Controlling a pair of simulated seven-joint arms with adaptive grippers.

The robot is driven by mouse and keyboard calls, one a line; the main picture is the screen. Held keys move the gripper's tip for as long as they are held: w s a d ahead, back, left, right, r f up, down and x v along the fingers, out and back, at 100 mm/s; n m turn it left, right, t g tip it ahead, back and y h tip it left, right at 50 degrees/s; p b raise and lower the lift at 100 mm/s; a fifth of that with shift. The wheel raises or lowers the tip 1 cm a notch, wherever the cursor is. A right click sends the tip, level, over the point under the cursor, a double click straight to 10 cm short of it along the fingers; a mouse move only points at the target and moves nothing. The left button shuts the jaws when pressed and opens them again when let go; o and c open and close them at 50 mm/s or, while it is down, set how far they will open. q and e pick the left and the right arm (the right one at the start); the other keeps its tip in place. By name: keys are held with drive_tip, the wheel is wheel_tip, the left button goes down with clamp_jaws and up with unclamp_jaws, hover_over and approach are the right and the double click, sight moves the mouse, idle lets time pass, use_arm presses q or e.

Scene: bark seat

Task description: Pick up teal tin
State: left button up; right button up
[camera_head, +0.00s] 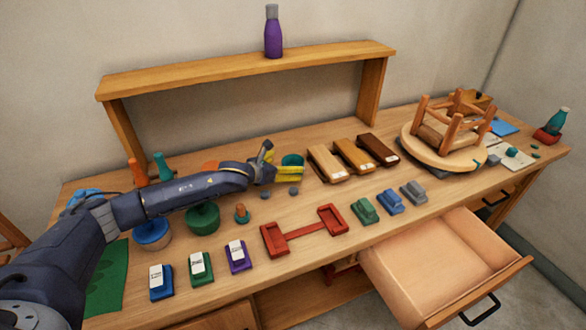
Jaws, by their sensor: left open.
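A teal tin (292,159) stands towards the back middle of the workbench, left of the wooden blocks. My left gripper (283,165) is open right at it, reaching in from the left. One dark finger shows behind and to the left of the tin, and yellow parts show in front of its lower side. The tin's lower part is hidden, and I cannot tell whether the fingers touch it. My right gripper is out of view.
Three wooden blocks (352,155) lie right of the tin. A shelf (250,68) with a purple bottle (273,35) stands behind. A red tray-like piece (303,232) and several stamps lie in front. An upturned stool (455,125) sits right. A drawer (430,255) hangs open.

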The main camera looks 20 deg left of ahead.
sight(299, 160)
use_arm(q)
drive_tip(key=shift+x, duration=2.45)
drive_tip(key=c, duration=1.4)
drive_tip(key=shift+r, duration=0.1)
